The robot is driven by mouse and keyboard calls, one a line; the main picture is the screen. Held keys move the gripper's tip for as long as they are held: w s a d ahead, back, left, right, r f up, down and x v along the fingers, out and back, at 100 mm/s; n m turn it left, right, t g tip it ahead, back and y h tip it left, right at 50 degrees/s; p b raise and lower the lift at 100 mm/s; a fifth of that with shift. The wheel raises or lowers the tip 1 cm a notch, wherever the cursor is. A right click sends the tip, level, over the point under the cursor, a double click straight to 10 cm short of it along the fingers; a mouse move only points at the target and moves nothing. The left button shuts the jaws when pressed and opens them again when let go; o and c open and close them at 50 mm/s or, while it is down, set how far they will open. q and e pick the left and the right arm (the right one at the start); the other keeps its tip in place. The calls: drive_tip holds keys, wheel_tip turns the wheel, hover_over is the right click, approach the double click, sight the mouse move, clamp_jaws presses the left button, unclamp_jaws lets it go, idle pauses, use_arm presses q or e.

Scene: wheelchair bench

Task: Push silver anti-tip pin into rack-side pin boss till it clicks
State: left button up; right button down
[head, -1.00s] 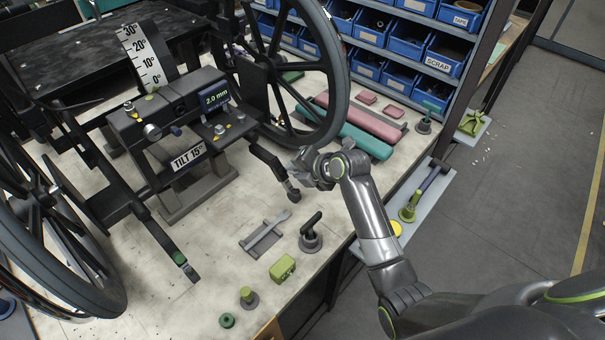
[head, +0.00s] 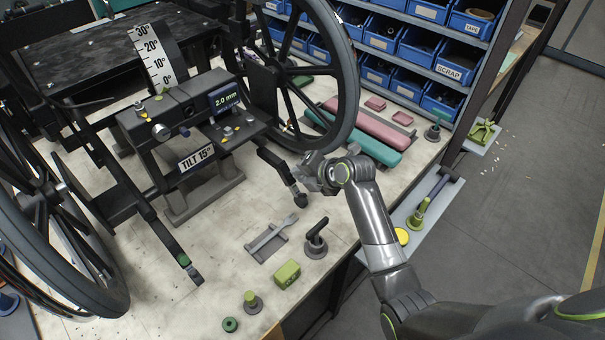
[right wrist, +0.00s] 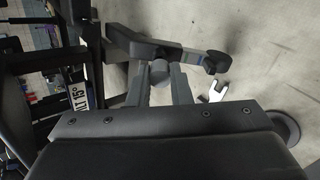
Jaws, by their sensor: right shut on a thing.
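The dark anti-tip bar (head: 277,166) juts from below the rack-side wheel towards the bench's front, ending in a round dark tip (head: 301,200). In the right wrist view the bar (right wrist: 175,50) crosses just beyond my fingers. My right gripper (head: 314,170) is beside the bar, on its right. It also shows in the right wrist view (right wrist: 160,88), shut on a round dark grey knob (right wrist: 159,73) that sits against the bar. I cannot make out a silver shank or the boss opening; the knob and fingers cover that spot. My left gripper is out of view.
The tilt stand (head: 205,140) with its 2.0 mm display is left of the bar. A grey tool in a holder (head: 270,238), a black T-handled piece (head: 316,240) and a green block (head: 286,274) lie in front. Pink (head: 370,124) and teal pads (head: 372,146) lie behind.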

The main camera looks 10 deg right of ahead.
drive_tip(key=shift+b+x, duration=0.85)
drive_tip(key=shift+x, duration=0.15)
idle(2.9)
drive_tip(key=c, duration=1.2)
unclamp_jaws()
drive_tip(key=shift+c, duration=0.2)
drive_tip(key=shift+s+r, duration=0.1)
